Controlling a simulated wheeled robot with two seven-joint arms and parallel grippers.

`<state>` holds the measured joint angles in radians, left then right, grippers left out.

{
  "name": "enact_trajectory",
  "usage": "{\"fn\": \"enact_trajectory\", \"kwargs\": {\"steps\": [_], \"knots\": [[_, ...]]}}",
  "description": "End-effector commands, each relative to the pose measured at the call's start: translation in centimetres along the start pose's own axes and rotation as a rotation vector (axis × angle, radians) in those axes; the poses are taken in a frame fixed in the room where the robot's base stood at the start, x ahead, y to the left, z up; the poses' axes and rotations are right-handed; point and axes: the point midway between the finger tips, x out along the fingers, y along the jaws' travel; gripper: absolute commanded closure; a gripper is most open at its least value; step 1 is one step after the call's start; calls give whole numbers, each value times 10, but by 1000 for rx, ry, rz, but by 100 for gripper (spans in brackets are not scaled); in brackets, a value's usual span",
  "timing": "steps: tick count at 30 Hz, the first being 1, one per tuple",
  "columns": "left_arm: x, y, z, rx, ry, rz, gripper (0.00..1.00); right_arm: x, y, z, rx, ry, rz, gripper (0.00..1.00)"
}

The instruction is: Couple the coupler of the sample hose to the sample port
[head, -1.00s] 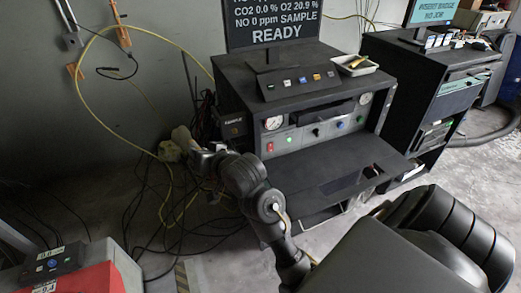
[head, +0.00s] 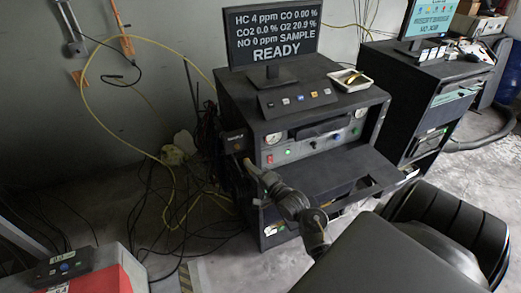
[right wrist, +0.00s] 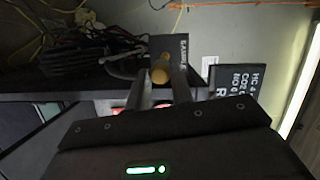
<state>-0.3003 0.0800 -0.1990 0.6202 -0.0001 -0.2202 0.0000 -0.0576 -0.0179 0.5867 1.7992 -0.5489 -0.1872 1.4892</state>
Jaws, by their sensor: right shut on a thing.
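My right gripper (head: 247,163) is at the left side of the black analyzer cabinet, just below the box labelled SAMPLE (head: 234,139). In the right wrist view, the right gripper (right wrist: 162,88) is shut on a round brass-coloured piece, seemingly the coupler (right wrist: 160,72). The SAMPLE plate (right wrist: 181,48) is close beyond it. The port opening is not clearly visible, and I cannot tell whether the coupler touches it. A yellow hose (head: 82,95) loops along the wall toward the floor; its join to the coupler is hidden. My left gripper is not in view.
The analyzer cabinet (head: 235,92) carries a monitor reading READY (head: 275,35) and a pull-out shelf (head: 335,170). Black cables tangle on the floor left of it. A red and grey unit (head: 110,275) stands at lower left. A second cabinet (head: 415,85) stands at right.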

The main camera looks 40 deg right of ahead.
Motion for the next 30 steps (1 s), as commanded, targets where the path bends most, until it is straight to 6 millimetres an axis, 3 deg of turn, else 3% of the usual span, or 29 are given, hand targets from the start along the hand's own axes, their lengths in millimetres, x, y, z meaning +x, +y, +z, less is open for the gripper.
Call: {"fn": "enact_trajectory", "kwargs": {"steps": [13,19,30], "knots": [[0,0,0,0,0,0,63,6,-5,-1,93,-6,-30,100],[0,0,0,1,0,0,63,24,-6,-6,91,-5,-30,100],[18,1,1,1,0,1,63,54,-2,-15,90,-5,-30,100]]}}
